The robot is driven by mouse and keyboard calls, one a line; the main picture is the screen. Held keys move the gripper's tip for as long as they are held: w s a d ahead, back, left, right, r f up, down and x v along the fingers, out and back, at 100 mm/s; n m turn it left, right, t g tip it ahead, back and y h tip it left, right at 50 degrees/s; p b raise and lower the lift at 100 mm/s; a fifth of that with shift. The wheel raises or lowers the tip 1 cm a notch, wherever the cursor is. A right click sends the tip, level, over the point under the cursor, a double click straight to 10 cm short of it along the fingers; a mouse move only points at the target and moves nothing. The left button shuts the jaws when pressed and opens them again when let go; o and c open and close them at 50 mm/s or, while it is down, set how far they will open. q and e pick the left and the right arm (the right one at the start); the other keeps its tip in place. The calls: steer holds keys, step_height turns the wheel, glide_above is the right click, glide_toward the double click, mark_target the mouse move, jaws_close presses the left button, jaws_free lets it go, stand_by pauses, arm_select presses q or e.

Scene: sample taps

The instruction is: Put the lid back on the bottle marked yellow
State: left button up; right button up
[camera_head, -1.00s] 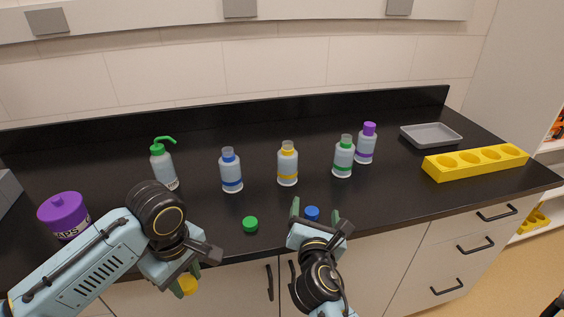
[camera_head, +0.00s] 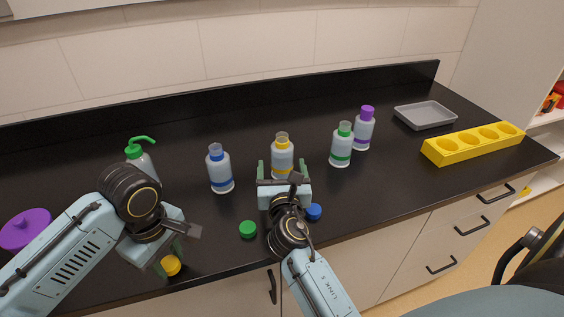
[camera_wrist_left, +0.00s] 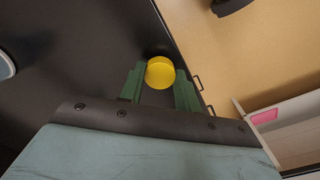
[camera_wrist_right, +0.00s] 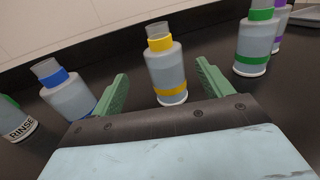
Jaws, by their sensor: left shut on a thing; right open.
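The bottle marked yellow (camera_head: 282,153) stands upright and lidless on the black counter; its yellow band and collar also show in the right wrist view (camera_wrist_right: 166,70). My right gripper (camera_head: 282,170) is open, with its fingers on either side of the bottle and apart from it in the right wrist view (camera_wrist_right: 163,88). My left gripper (camera_head: 168,258) is shut on the yellow lid (camera_head: 171,265), by the counter's front edge at the left. The yellow lid sits between the fingertips in the left wrist view (camera_wrist_left: 160,73).
Lidless blue (camera_head: 219,168) and green (camera_head: 342,145) bottles flank the yellow one; a purple-lidded bottle (camera_head: 364,128) stands further right. Loose green (camera_head: 248,229) and blue (camera_head: 313,212) lids lie near the front edge. A wash bottle (camera_head: 141,160), grey tray (camera_head: 425,115) and yellow rack (camera_head: 473,145) stand around.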

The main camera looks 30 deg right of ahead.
mark_target(281, 157)
steer(key=shift+x, duration=1.9)
arm_select(q)
steer(key=shift+w+f+b, duration=0.1)
steer(key=shift+f+b, duration=0.35)
arm_select(e)
steer(key=x, duration=0.5)
steer(key=shift+d+f, duration=0.25)
steer(key=shift+f, duration=0.1)
steer(key=shift+c, duration=0.3)
